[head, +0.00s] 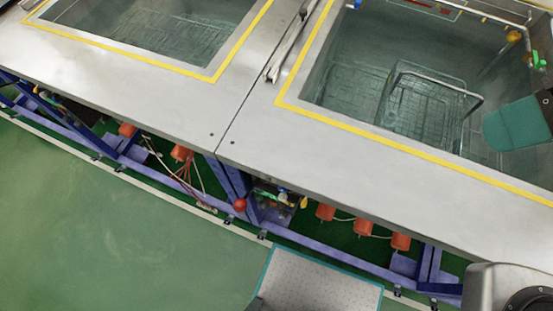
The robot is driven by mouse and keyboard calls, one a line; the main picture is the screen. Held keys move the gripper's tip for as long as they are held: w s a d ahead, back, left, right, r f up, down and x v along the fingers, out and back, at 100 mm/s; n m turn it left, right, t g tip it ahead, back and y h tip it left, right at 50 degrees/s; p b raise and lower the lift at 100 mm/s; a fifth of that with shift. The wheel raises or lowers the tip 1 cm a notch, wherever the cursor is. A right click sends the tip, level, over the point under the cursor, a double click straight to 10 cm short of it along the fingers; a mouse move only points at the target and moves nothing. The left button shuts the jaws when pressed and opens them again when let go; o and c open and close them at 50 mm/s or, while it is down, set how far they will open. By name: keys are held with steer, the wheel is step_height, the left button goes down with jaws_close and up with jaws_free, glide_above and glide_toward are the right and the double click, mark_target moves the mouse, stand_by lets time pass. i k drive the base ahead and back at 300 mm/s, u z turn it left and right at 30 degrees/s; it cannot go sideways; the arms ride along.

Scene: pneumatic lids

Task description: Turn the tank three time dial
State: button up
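Two sunken tanks show in the head view: a left tank (165,32) and a right tank (345,75), both filled with clear liquid and edged by yellow lines. I cannot tell which is tank three. No time dial can be made out.
A wire basket frame (436,75) stands in the right tank. A grey metal deck (110,68) surrounds the tanks. Below are a purple frame (335,258) and orange cylinders (363,228). Green floor (100,220) is clear at lower left.

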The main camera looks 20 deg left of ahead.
mark_target(282, 214)
steer(key=u, duration=0.5)
steer(key=k, duration=1.15)
steer(key=u, duration=1.25)
steer(key=i, duration=0.9)
steer(key=z, duration=0.85)
steer(key=i, duration=0.4)
steer(key=z, duration=0.35)
steer(key=k, duration=0.65)
steer(key=z, duration=0.1)
